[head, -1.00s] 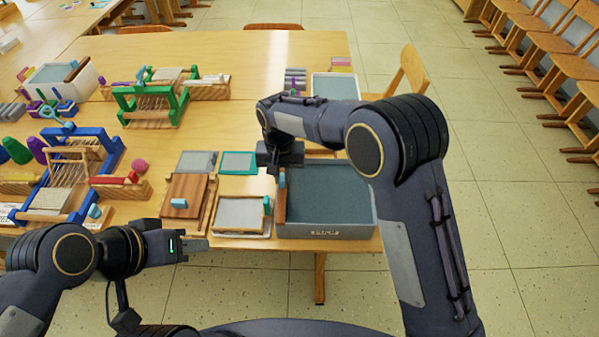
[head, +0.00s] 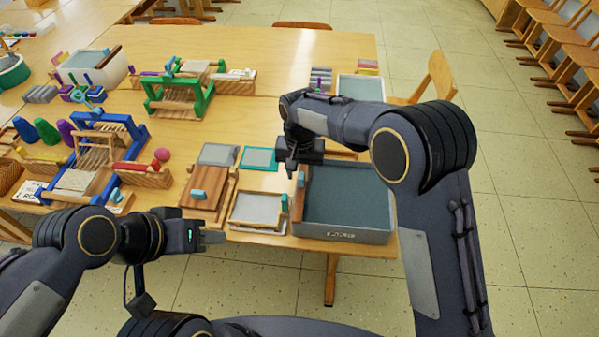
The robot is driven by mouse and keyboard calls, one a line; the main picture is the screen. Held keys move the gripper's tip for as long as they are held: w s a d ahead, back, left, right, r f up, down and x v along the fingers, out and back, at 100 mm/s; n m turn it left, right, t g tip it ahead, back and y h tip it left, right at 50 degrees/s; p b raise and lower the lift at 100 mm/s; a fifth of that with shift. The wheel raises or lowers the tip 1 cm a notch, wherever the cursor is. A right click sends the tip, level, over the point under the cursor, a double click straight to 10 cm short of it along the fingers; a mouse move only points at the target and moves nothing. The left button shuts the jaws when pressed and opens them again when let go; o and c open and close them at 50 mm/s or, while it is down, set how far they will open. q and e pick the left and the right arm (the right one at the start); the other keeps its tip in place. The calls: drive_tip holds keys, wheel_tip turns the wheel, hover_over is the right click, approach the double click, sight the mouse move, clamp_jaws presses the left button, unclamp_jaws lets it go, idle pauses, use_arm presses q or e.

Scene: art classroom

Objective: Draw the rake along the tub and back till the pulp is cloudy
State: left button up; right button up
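The grey tub (head: 388,222) stands at the table's front right, with blue-grey pulp (head: 350,195) inside. The pulp's surface looks even; I cannot tell how cloudy it is. A wooden piece with a teal grip, which looks like the rake (head: 299,200), stands upright at the tub's inner left side. My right gripper (head: 291,171) points down just above and beside the teal grip; I cannot tell whether its fingers touch it or are open. My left gripper (head: 214,238) is off the table's front edge, left of the tub, with nothing visible in it; its finger gap is unclear.
Left of the tub lie a framed screen (head: 257,209) and a wooden board (head: 208,192). A blue loom (head: 130,130) and a green loom (head: 180,105) stand further left. Another grey tub (head: 362,88) is behind. Clear table lies at the back centre.

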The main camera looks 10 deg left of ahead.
wheel_tip(320, 180, up, 7)
drive_tip(key=shift+f, duration=0.2)
use_arm(q)
drive_tip(key=shift+f, duration=0.2)
use_arm(e)
drive_tip(key=shift+r, duration=0.25)
use_arm(q)
drive_tip(key=shift+c, duration=0.2)
